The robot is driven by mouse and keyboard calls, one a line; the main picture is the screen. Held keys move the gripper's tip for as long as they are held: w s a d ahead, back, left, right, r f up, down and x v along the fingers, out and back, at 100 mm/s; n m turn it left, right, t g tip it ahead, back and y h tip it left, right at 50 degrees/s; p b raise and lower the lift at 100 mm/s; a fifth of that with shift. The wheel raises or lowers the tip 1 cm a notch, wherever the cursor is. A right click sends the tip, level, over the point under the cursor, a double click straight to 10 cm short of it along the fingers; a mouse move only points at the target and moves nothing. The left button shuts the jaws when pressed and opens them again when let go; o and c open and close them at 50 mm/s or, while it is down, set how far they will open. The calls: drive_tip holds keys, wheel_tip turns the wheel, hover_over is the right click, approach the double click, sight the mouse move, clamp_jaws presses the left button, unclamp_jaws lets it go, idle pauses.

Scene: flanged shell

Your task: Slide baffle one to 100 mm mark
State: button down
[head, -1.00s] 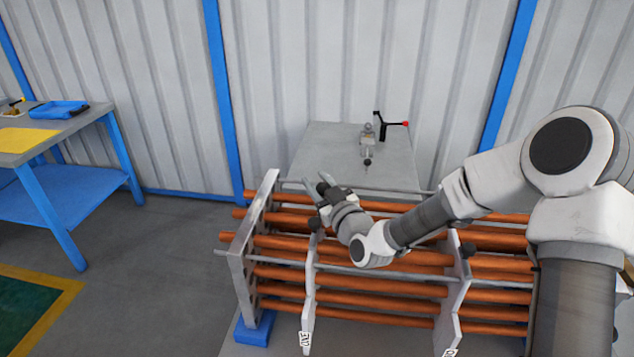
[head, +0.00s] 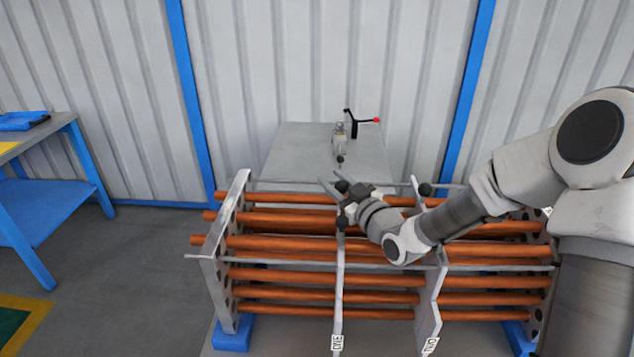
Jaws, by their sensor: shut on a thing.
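Baffle one (head: 339,290) is a thin grey upright plate with a white "ONE" tag at its foot. It stands across the copper tubes (head: 285,243), between the left end plate (head: 222,250) and baffle two (head: 432,285), which has a "TWO" tag. My gripper (head: 336,186) is at the upper part of baffle one, coming in from the right, and is shut on it. The exact contact is partly hidden by the wrist. A dark knob (head: 341,222) shows on baffle one just below the gripper. I cannot make out a 100 mm mark.
Grey rods (head: 300,262) run along the tubes. Blue feet (head: 233,334) support the assembly. A blue-framed bench (head: 50,190) stands at left.

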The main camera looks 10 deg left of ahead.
drive_tip(key=c, duration=0.5)
unclamp_jaws()
drive_tip(key=shift+s, duration=0.1)
drive_tip(key=p+v, duration=0.3)
drive_tip(key=v, duration=1.2)
drive_tip(key=shift+d+r, duration=0.2)
drive_tip(key=shift+r, duration=0.1)
drive_tip(key=p+v, duration=0.1)
drive_tip(key=p, duration=0.2)
drive_tip(key=p+v, duration=0.1)
drive_tip(key=p, duration=0.2)
drive_tip(key=shift+a+f, duration=0.1)
drive_tip(key=shift+f, duration=0.1)
drive_tip(key=shift+f, duration=0.1)
